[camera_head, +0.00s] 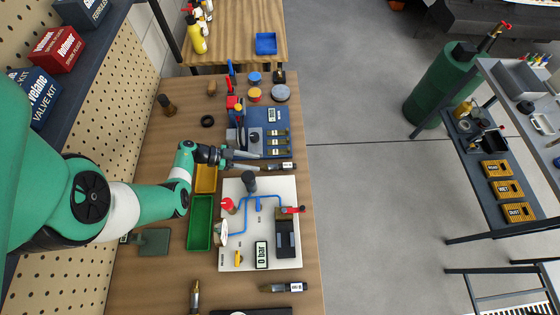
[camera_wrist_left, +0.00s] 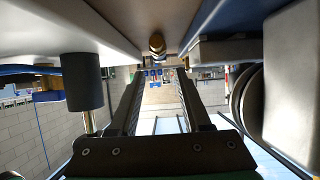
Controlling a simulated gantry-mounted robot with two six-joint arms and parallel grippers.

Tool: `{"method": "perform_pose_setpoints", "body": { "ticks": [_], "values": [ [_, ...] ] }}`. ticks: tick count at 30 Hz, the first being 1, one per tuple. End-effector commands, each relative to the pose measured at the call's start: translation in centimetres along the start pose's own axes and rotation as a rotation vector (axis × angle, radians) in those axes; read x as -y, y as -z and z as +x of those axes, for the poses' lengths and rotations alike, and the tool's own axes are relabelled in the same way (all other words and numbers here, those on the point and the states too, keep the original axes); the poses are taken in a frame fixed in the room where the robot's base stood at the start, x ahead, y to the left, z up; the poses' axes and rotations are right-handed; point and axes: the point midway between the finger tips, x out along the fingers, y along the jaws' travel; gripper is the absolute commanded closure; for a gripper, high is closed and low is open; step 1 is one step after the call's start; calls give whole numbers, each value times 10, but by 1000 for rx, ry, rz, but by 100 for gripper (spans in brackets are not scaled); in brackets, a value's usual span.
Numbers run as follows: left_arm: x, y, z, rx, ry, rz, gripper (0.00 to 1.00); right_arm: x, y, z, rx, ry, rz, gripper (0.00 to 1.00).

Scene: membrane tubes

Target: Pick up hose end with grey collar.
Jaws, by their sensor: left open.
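My left gripper (camera_head: 260,161) reaches in from the left, low over the bench, and points right. It is open; its two dark fingers (camera_wrist_left: 155,97) stand apart with nothing between them. A brass-ended fitting (camera_wrist_left: 156,44) shows beyond the fingertips; it seems to be the labelled dark piece (camera_head: 287,166) just right of the gripper. A blue hose (camera_head: 240,233) runs over the white board (camera_head: 228,259) below the gripper. I cannot make out for certain a hose end with a grey collar. My right gripper is not in view.
A dark grey cylinder (camera_head: 249,184) stands on the board close below the gripper; in the wrist view it shows at left (camera_wrist_left: 82,80). A blue panel (camera_head: 256,118) lies just above the gripper. Yellow (camera_head: 206,178) and green (camera_head: 200,222) trays lie left of the board.

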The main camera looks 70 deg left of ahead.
Motion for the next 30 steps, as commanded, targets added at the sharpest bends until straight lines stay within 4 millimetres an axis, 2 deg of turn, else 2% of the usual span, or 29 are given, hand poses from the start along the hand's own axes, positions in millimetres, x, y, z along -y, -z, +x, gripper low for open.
{"method": "perform_pose_setpoints", "body": {
  "ticks": [1,3,11,19,27,28,30],
  "values": [
    [-1,-2,13,-1,-6,1,52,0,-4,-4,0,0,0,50],
    [-1,-2,24,0,-4,2,52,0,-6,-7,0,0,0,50],
    [0,0,36,-1,-1,2,52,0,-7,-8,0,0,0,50],
    [-2,2,79,0,-3,4,52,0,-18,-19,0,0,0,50],
    [-1,4,84,0,1,1,52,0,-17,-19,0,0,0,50],
    [-1,4,84,0,1,1,54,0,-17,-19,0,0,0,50],
    [-1,4,84,0,1,1,66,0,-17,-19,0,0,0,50]
  ]
}}
